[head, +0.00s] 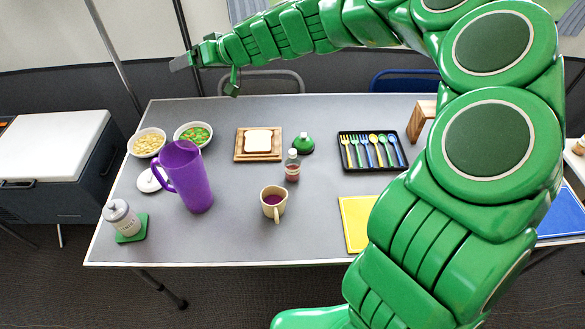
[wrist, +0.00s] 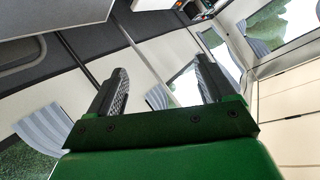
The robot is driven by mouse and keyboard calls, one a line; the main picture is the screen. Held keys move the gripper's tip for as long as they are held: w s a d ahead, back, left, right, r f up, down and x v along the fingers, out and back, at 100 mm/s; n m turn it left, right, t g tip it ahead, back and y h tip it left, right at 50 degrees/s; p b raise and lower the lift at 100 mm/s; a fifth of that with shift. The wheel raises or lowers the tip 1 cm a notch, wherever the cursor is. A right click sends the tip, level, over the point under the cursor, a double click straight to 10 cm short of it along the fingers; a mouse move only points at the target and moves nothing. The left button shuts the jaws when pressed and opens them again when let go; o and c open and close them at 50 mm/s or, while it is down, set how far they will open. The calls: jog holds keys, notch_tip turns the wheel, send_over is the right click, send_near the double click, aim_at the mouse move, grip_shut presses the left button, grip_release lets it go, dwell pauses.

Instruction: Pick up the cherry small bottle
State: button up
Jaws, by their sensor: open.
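A small clear bottle (head: 292,166) with a white cap and a dark red lower part stands upright near the middle of the grey table (head: 240,230). It is behind and to the right of a cup with dark liquid. My gripper (head: 205,74) is raised above the table's far left edge, well away from the bottle. The wrist view shows its two dark fingers (wrist: 160,88) spread apart with nothing between them. The bottle is not in the wrist view, which shows walls, poles and windows.
Near the bottle are a beige cup (head: 273,204), a green dome-shaped object (head: 303,143), a bread board (head: 241,157) and a black cutlery tray (head: 348,162). A tall purple pitcher (head: 190,178) and two bowls stand left. My arm covers the table's right side.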

aim_at(299, 167)
jog(key=w+d+f+m+t+h, duration=0.2)
jog(key=w+d+f+m, duration=0.1)
jog(key=d+f+m, duration=2.05)
jog(key=s+d+f+m, duration=0.2)
jog(key=d+f+m, duration=0.1)
jog(key=s+d+f+m+t, duration=0.1)
jog(key=s+d+f+m, duration=0.1)
jog(key=d+f, duration=0.1)
jog(key=s+d+f+m+t, duration=0.1)
jog(key=s+d+f+m, duration=0.1)
jog(key=d+f+m, duration=0.1)
jog(key=shift+s+d+f+m+h, duration=0.15)
jog(key=shift+f+m+h, duration=0.2)
jog(key=shift+f, duration=0.2)
jog(key=shift+m+y, duration=0.5)
jog(key=shift+y, duration=0.05)
jog(key=s+a, duration=0.2)
jog(key=a, duration=0.3)
jog(key=shift+s+a+r, duration=0.15)
jog(key=shift+s+r, duration=0.15)
jog(key=shift+s, duration=0.1)
jog(key=shift+x, duration=3.9)
jog(key=shift+a+r, duration=0.1)
jog(key=shift+c, duration=0.5)
jog(key=c, duration=1)
